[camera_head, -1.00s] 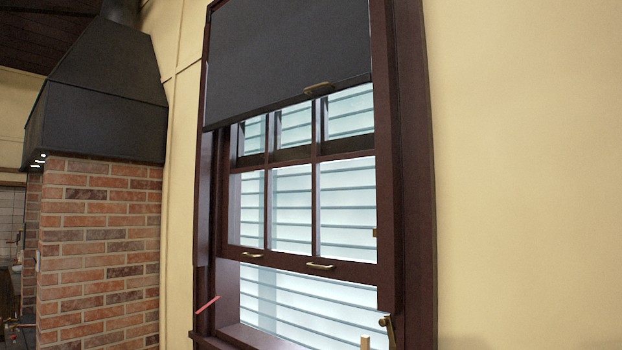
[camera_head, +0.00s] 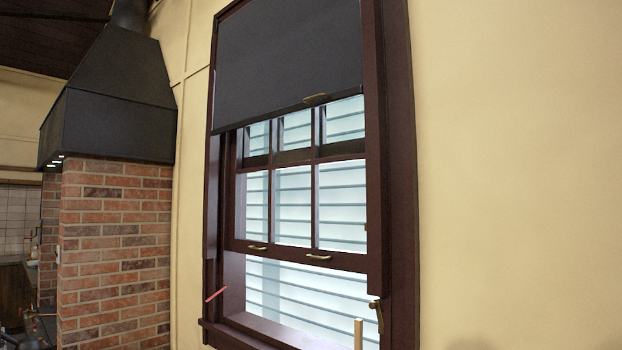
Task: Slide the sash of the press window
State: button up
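The window has a dark brown wooden frame (camera_head: 396,180) set in the wall. Its lower sash (camera_head: 300,250) is a brown paned frame raised partway, with an open gap below it. Two small brass handles, a left one (camera_head: 257,248) and a right one (camera_head: 318,257), sit on the sash's bottom rail. A dark roller blind (camera_head: 285,60) covers the upper part, with a brass pull (camera_head: 318,99) at its lower edge. A brass latch or handle (camera_head: 377,315) is on the lower right of the frame. My gripper is not in view.
A brick pillar (camera_head: 115,250) with a black hood (camera_head: 110,110) stands to the left. A pale upright post (camera_head: 358,333) and a thin red stick (camera_head: 216,294) show near the sill (camera_head: 260,330). The cream wall (camera_head: 520,180) on the right is bare.

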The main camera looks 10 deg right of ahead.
aim_at(348, 260)
jog(key=u, duration=0.15)
jog(key=i, duration=0.9)
jog(key=z, duration=0.3)
jog(key=k, duration=0.55)
jog(key=u, duration=1.1)
